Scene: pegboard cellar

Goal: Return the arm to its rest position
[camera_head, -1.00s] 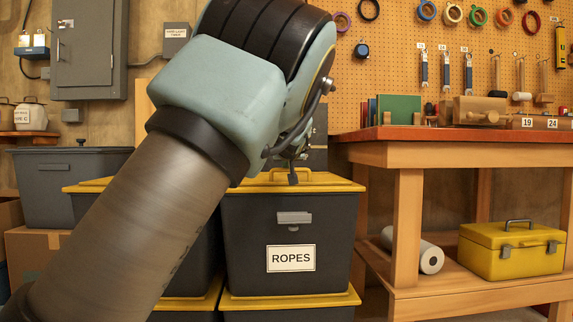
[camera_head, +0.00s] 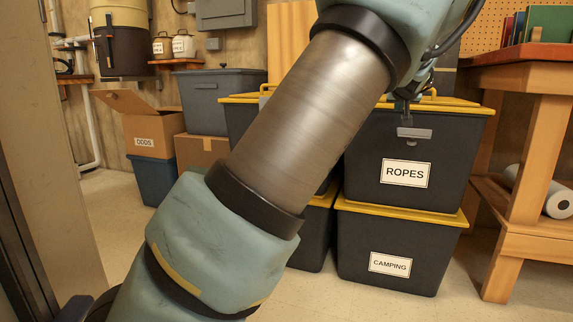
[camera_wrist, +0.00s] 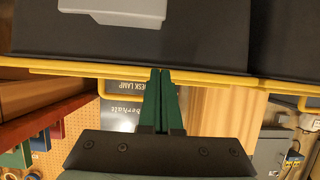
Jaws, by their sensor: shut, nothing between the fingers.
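My arm crosses the head view from the lower left to the upper right. Its wrist end is cut off by the top edge of that view. My gripper (camera_wrist: 160,72) shows in the wrist view with its two green fingers side by side, shut and empty. In that view the fingertips overlap the yellow rim of a dark bin. In the head view I cannot make out the fingers; a small dark part at the arm's end shows in front of the ROPES bin (camera_head: 440,150).
The ROPES bin stands on a CAMPING bin (camera_head: 420,245). A wooden workbench (camera_head: 525,100) stands at the right. A grey bin (camera_head: 222,100) and an open ODDS carton (camera_head: 150,125) stand at the left. Bare floor (camera_head: 110,210) lies at the lower left.

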